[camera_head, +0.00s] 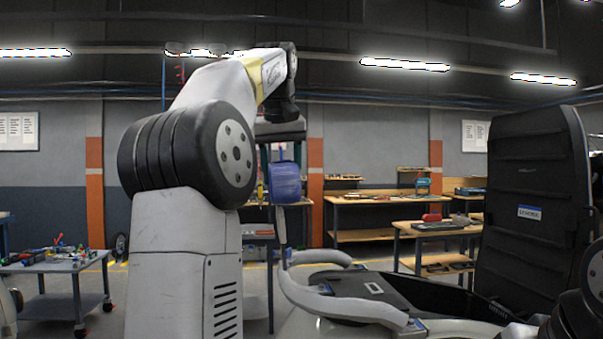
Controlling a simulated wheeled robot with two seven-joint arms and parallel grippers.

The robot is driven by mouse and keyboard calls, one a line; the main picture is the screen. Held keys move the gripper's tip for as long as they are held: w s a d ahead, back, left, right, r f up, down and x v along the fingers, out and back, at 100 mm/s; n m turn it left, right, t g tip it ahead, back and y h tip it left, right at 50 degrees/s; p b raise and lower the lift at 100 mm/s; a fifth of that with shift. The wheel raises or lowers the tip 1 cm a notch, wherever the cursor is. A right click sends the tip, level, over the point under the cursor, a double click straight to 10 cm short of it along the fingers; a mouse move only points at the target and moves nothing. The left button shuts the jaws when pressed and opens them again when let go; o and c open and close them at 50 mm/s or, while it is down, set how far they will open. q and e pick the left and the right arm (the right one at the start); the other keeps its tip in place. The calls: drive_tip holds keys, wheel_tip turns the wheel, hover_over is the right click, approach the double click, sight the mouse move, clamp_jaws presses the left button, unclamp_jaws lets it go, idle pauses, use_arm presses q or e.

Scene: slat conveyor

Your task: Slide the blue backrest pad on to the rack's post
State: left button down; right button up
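The blue backrest pad (286,183) is upright near the middle of the view, small and far off. A thin blue stem shows just above it, and a grey-blue upright (281,226) shows below it. I cannot tell whether the pad is around that upright or in front of it. My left arm rises large in front and bends over at the top. Its dark end (279,108) points down above the pad. No fingers can be made out there, and I cannot tell whether it touches the pad. My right gripper is out of view; only dark arm parts show at the lower right.
A large black panel (530,215) stands at the right. A curved grey rail (340,303) and black-topped body lie in front. A grey cart (60,268) with small tools stands at the left. Wooden workbenches (362,199) line the back wall. My arm hides much of the left-centre.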

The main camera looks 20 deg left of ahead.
use_arm(q)
drive_tip(key=shift+f, duration=0.2)
drive_tip(key=shift+f, duration=1.1)
drive_tip(key=shift+d+f, duration=0.1)
drive_tip(key=shift+f, duration=0.25)
drive_tip(key=shift+f, duration=0.75)
drive_tip(key=shift+f, duration=0.1)
drive_tip(key=shift+w+d+f, duration=0.1)
drive_tip(key=shift+f, duration=0.35)
drive_tip(key=shift+f, duration=0.4)
drive_tip(key=shift+d+f, duration=0.1)
drive_tip(key=shift+f, duration=0.95)
